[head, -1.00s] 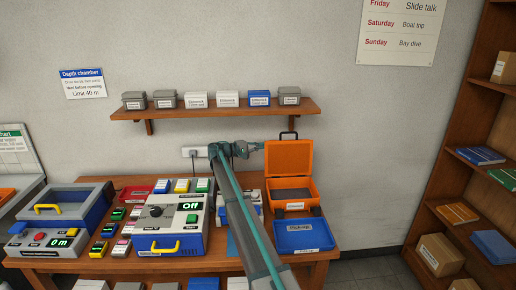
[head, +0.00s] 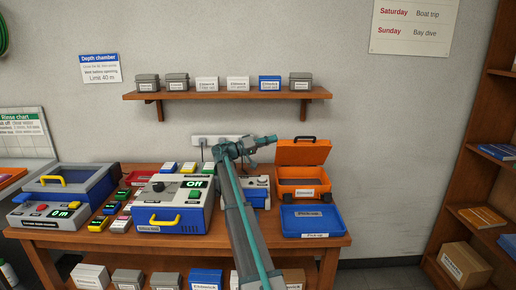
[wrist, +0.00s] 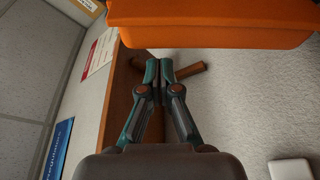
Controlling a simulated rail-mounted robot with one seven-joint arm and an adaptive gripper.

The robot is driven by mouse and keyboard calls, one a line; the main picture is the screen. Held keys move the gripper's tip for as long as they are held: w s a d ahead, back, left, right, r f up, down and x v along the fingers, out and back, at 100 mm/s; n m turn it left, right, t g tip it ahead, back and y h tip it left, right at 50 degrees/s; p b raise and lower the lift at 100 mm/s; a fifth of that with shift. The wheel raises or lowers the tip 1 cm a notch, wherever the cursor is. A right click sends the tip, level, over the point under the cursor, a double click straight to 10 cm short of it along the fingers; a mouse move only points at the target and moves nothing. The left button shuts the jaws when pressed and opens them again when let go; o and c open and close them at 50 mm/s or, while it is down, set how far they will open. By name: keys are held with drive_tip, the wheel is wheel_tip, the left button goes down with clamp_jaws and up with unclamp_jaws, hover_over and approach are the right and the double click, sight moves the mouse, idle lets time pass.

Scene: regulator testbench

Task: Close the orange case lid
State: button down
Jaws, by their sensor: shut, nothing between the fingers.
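A blue pick-up tray (head: 312,221) lies in front of the case. A grey and blue control box (head: 172,208) stands left of my arm. A wall shelf (head: 225,94) with several small boxes hangs above. The wall right of the case is clear.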

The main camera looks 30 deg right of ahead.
drive_tip(key=shift+s+a+f+b, duration=0.3)
drive_tip(key=shift+s+a+b, duration=0.05)
drive_tip(key=shift+s, duration=0.2)
drive_tip(key=shift+s+a+f+b, duration=0.3)
drive_tip(key=shift+s+a, duration=0.05)
drive_tip(key=shift+s, duration=0.25)
drive_tip(key=shift+s+a+f+b, duration=0.3)
drive_tip(key=shift+s+a+b, duration=0.05)
drive_tip(key=shift+s, duration=0.2)
